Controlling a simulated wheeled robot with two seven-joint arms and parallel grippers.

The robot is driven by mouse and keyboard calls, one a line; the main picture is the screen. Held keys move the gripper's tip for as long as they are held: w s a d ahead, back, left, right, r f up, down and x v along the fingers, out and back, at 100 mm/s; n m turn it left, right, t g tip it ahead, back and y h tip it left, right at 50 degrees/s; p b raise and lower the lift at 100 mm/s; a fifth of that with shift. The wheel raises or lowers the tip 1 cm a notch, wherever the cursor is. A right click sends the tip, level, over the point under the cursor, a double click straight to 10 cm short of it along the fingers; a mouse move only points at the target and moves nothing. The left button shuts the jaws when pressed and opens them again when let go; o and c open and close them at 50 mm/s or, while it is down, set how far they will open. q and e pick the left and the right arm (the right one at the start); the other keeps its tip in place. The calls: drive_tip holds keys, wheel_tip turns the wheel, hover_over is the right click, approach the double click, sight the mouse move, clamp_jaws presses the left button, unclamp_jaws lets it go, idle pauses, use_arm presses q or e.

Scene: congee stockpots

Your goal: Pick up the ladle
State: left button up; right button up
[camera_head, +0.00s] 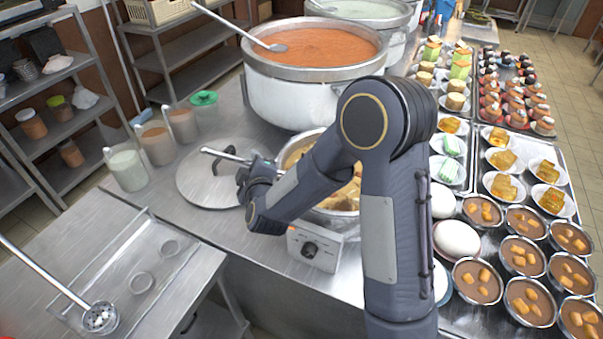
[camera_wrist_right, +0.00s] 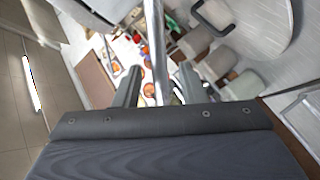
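A metal ladle handle (camera_head: 222,154) sticks out to the left from the steel pot (camera_head: 298,146) of yellowish pieces on the cooker; its bowl end is hidden by my arm. My right gripper (camera_head: 243,178) is at this handle, beside the pot's left rim. In the wrist view the handle (camera_wrist_right: 154,45) runs between the two fingers of the gripper (camera_wrist_right: 158,88), with gaps visible on both sides. My left gripper is not in view.
A large pot (camera_head: 300,95) of orange congee holds another ladle (camera_head: 230,24). A round steel lid (camera_head: 205,188) lies under the gripper. Bowls and trays of food crowd the right. A perforated ladle (camera_head: 100,317) rests at lower left.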

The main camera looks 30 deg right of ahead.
drive_tip(key=shift+w+f, duration=0.15)
drive_tip(key=shift+w, duration=0.35)
clamp_jaws()
idle(1.1)
